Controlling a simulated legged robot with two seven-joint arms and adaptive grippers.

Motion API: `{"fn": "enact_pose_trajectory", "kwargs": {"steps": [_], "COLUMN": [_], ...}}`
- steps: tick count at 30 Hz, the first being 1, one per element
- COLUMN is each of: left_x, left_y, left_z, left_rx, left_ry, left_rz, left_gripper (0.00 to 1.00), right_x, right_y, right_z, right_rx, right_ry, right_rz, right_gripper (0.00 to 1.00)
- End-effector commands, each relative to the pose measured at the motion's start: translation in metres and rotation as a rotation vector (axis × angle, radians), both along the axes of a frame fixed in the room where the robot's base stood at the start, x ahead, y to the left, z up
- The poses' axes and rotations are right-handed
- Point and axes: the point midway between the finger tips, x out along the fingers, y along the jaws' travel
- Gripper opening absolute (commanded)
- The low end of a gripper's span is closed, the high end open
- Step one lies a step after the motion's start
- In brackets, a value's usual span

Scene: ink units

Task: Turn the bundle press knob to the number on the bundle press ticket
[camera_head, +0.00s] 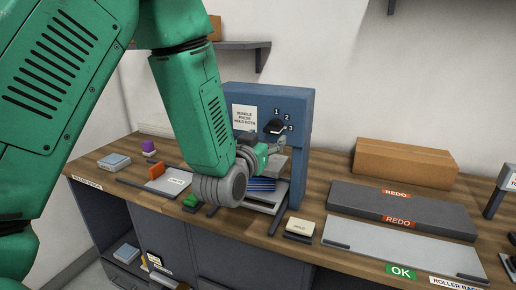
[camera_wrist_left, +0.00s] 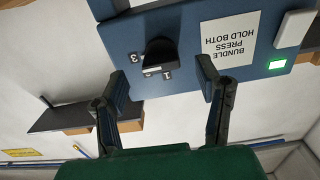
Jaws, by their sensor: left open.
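The blue bundle press (camera_head: 300,108) stands on the bench in the head view. Its black knob (camera_head: 274,127) sits on the front, with the numbers 1, 2 and 3 around it. The knob also shows upside down in the left wrist view (camera_wrist_left: 160,53); which number it points at I cannot tell. A white notice (camera_head: 244,119) on the press reads "BUNDLE PRESS HOLD BOTH"; I see no ticket with a readable number. My left gripper (camera_head: 276,148) is open and empty, just below and in front of the knob, with its fingers apart on either side in the wrist view.
Blue-striped material (camera_head: 262,184) lies under the press. A cream block (camera_head: 300,226) lies in front at right. A cardboard box (camera_head: 402,161) and grey REDO (camera_head: 400,207) and OK (camera_head: 400,248) trays fill the right bench. A wall shelf (camera_head: 240,45) is behind.

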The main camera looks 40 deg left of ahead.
Motion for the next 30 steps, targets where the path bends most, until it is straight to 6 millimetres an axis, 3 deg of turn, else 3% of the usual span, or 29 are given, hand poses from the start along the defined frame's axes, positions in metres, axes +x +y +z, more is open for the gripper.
{"fn": "enact_pose_trajectory", "kwargs": {"steps": [6, 12, 30], "left_x": [-0.043, -0.062, -0.064], "left_y": [-0.010, -0.015, -0.015], "left_z": [-0.002, -0.002, -0.003], "left_rx": [0.000, 0.000, -0.001], "left_ry": [0.005, 0.004, 0.006], "left_rz": [0.000, 0.000, 0.000], "left_gripper": [0.59, 0.59, 0.59], "right_x": [0.000, 0.001, 0.002], "right_y": [0.000, 0.000, 0.000], "right_z": [0.000, 0.000, -0.001], "right_rx": [0.000, 0.000, 0.000], "right_ry": [0.000, 0.000, 0.002], "right_rz": [0.000, 0.000, 0.000], "right_gripper": [0.40, 0.40, 0.40]}}
